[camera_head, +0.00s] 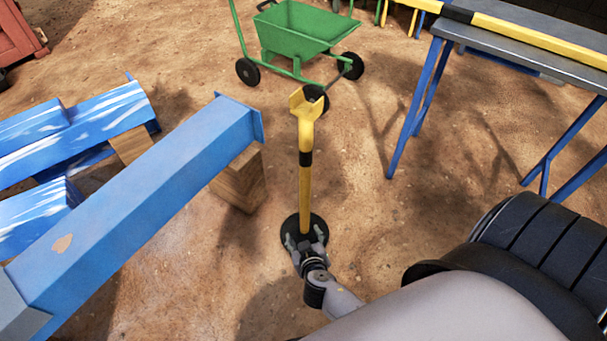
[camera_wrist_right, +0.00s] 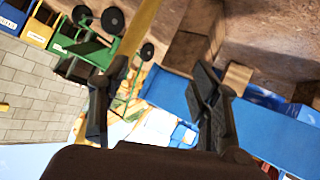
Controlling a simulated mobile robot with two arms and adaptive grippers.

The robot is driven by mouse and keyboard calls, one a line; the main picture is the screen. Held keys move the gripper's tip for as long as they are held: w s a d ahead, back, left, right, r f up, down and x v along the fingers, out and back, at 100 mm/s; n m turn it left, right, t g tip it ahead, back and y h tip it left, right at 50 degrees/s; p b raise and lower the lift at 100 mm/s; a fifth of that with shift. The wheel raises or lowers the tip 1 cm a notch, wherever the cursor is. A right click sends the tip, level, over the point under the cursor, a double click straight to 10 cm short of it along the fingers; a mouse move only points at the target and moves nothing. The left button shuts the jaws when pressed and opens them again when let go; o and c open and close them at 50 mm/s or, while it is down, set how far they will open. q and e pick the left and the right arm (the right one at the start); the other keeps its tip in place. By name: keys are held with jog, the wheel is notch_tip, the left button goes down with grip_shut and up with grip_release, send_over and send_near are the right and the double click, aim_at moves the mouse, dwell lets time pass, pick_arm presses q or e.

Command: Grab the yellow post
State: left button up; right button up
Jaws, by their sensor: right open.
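The yellow post (camera_head: 305,185) stands upright on a round black base (camera_head: 289,225), with a black band near its upper part and a forked yellow head on top. My right gripper (camera_head: 306,238) is open, its two fingers spread in front of the post's lower end in the head view. In the right wrist view the post (camera_wrist_right: 144,28) runs slanting from the top edge down to the left fingertip of the open right gripper (camera_wrist_right: 160,68). The gap between the fingers looks empty; I cannot tell whether a finger touches the post. My left gripper is not in view.
Blue beams (camera_head: 150,190) on wooden blocks (camera_head: 239,180) lie left of the post. A green wheelbarrow (camera_head: 297,32) stands behind it. A blue-legged table (camera_head: 510,35) with a yellow bar (camera_head: 540,36) is at right. Bare dirt lies between the post and the table.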

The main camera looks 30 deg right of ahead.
jog(key=w+d+r+m+t+h+b, duration=0.2)
jog(key=w+r+m+t+b, duration=0.15)
jog(key=r, duration=0.45)
jog(key=m+t+h+b, duration=0.1)
jog(key=m+h+b, duration=0.1)
jog(key=h, duration=0.1)
send_near(306, 141)
jog(key=shift+n+t, duration=0.25)
jog(key=x, duration=0.2)
jog(key=p+x, duration=0.1)
jog(key=x, duration=0.1)
jog(key=p+x, duration=0.1)
jog(key=x, duration=0.1)
jog(key=shift+d+f, duration=0.15)
jog(key=shift+f, duration=0.15)
jog(key=shift+w+d, duration=0.25)
jog(key=shift+w, duration=0.2)
jog(key=p+x, duration=0.1)
jog(key=x, duration=0.3)
jog(key=shift+w+d+r, duration=0.1)
jog(key=shift+w+r, duration=0.1)
jog(key=shift+w+d, duration=0.2)
pick_arm(q)
jog(key=w+v, duration=0.1)
jog(key=v, duration=0.5)
jog(key=shift+w+r+t, duration=0.2)
jog(key=shift+r+t, duration=0.1)
jog(key=shift+r, duration=0.25)
pick_arm(e)
jog(key=shift+c, duration=0.2)
